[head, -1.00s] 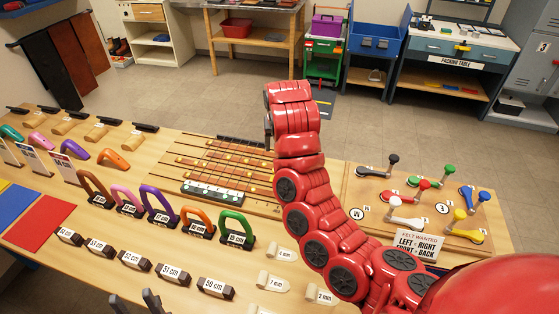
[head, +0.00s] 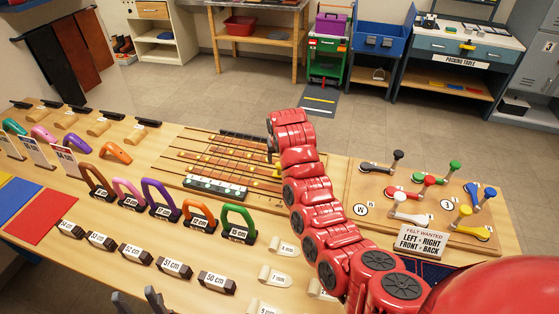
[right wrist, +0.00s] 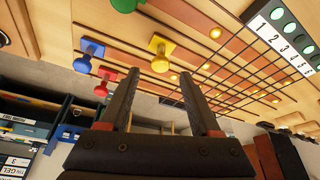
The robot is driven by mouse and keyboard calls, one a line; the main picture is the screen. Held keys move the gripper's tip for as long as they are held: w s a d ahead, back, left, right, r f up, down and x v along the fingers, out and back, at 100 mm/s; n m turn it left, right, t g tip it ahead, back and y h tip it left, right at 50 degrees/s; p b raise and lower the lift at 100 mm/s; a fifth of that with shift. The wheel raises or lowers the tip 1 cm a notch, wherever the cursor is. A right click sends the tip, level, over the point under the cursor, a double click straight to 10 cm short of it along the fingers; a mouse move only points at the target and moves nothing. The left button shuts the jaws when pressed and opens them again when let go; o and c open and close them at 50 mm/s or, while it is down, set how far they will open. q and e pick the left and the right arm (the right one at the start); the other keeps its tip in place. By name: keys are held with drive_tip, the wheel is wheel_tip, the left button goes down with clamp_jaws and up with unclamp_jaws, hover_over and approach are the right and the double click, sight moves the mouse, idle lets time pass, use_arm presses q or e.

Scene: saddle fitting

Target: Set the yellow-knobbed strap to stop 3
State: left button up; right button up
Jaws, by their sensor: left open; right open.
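The strap board (head: 176,172) lies on the bench, with brown straps, dark crossing bars and a numbered strip (head: 215,188) at its near edge. In the right wrist view the strip (right wrist: 285,40) shows stop numbers beside green dots. The yellow knob (right wrist: 160,60) shows there just beyond the fingertips of my right gripper (right wrist: 160,78), which is open and empty. It also shows in the head view (head: 269,145), at the board's right side, where my arm hides much of the knob end. My left gripper (head: 138,297) is open and empty at the near bench edge.
In the right wrist view, blue (right wrist: 82,63), red (right wrist: 101,88) and green (right wrist: 122,4) knobs stand beside the yellow one. Colored handles (head: 238,224) and labeled blocks (head: 216,283) stand nearer. A lever board (head: 380,228) lies right of my arm.

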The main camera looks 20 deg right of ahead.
sight(279, 165)
drive_tip(key=shift+p+x, duration=0.35)
drive_tip(key=shift+x, duration=1.3)
clamp_jaws()
